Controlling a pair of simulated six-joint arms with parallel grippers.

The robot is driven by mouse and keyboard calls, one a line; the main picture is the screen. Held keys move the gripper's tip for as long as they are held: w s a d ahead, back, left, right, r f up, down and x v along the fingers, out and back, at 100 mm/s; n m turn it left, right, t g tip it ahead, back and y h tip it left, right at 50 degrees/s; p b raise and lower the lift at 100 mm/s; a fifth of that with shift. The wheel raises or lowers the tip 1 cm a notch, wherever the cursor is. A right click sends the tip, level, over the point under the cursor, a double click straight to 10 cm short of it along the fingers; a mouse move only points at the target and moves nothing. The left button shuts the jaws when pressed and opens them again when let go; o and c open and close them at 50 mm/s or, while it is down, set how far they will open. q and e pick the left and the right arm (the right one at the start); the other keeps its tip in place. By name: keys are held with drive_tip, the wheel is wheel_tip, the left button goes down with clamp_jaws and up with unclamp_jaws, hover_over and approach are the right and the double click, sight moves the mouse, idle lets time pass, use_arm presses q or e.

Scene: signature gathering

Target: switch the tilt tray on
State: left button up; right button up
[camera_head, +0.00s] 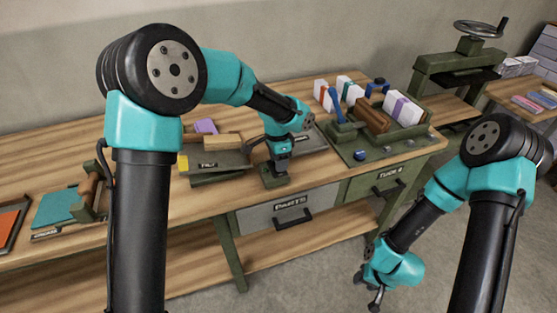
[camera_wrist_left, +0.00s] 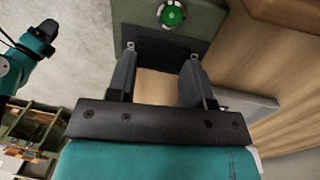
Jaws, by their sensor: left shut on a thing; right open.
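My left gripper (camera_head: 273,172) points down at a small green box (camera_head: 274,181) at the bench's front edge, beside the tray marked FILL (camera_head: 222,162). The left wrist view shows my left gripper's fingers (camera_wrist_left: 160,52) on both sides of a dark plate (camera_wrist_left: 165,46) on that box, and a round lit green button (camera_wrist_left: 173,15) beyond them. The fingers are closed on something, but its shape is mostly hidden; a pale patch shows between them. The tray holds a purple block and a wooden block. My right gripper (camera_head: 376,300) is open and empty, off the bench above the floor.
A green rack (camera_head: 350,158) with white boxes and brown blocks stands right of my left gripper. A grey drawer (camera_head: 287,212) marked PARTS is below. A teal pad (camera_head: 60,207) lies far left. A press (camera_head: 462,60) stands at the back right.

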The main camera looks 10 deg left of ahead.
use_arm(q)
drive_tip(key=shift+s, duration=0.1)
drive_tip(key=shift+s+t+y, duration=0.15)
drive_tip(key=shift+t+y, duration=0.45)
drive_tip(key=shift+t, duration=0.4)
drive_tip(key=o, duration=0.9)
drive_tip(key=shift+d, duration=0.1)
drive_tip(key=r, duration=0.5)
drive_tip(key=s+r, duration=0.1)
drive_tip(key=r, duration=0.5)
drive_tip(key=s+d+r, duration=0.1)
drive_tip(key=r, duration=0.5)
drive_tip(key=shift+s+r, duration=0.1)
drive_tip(key=shift+r, duration=0.05)
